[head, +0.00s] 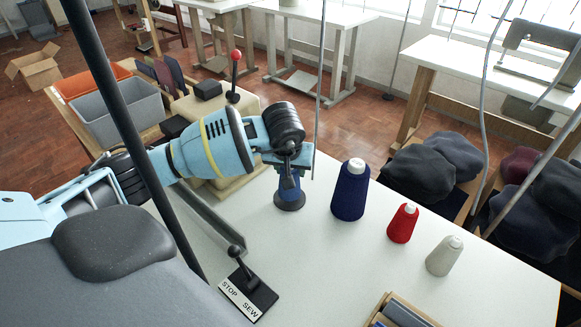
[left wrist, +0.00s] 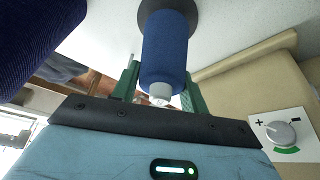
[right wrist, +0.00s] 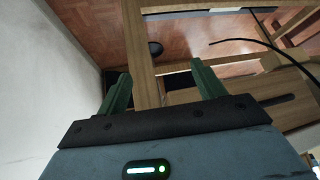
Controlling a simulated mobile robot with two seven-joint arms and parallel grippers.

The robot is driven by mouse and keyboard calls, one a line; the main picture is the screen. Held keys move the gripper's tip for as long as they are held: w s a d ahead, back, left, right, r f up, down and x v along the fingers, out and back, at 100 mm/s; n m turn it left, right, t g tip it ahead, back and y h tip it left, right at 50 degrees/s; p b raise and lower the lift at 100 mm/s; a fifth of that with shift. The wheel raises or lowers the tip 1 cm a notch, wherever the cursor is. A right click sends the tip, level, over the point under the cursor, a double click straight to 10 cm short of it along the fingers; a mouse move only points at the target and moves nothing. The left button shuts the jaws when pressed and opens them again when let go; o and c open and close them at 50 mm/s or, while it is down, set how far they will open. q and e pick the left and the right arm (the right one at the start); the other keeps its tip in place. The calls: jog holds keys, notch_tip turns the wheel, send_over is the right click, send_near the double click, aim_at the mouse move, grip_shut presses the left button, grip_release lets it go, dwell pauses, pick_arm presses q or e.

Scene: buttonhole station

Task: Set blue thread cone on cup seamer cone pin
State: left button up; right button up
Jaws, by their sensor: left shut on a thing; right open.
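The blue thread cone (head: 291,187) stands upright at the dark round base (head: 289,203) on the white table, below my left gripper (head: 288,165). In the left wrist view the blue cone (left wrist: 166,48) is between the green fingers, its pale tip towards me and its wide end at the dark disc (left wrist: 182,13). My left gripper (left wrist: 158,88) is shut on it. The pin itself is hidden, and I cannot tell whether the cone rests fully on the base. My right gripper (right wrist: 160,90) is open and empty, over floor and wooden framing.
A larger navy cone (head: 350,191), a red cone (head: 402,223) and a white cone (head: 444,256) stand right of the base. A STOP/SEW lever (head: 240,270) is in front. The beige machine (head: 215,110) with a dial (left wrist: 281,134) is close behind my left arm.

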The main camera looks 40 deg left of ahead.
pick_arm(q)
jog(key=shift+f+b, duration=0.3)
jog(key=shift+f, duration=0.2)
dwell(0.5)
jog(key=o, duration=1.1)
jog(key=shift+v, duration=3.95)
jog(key=shift+f, duration=0.1)
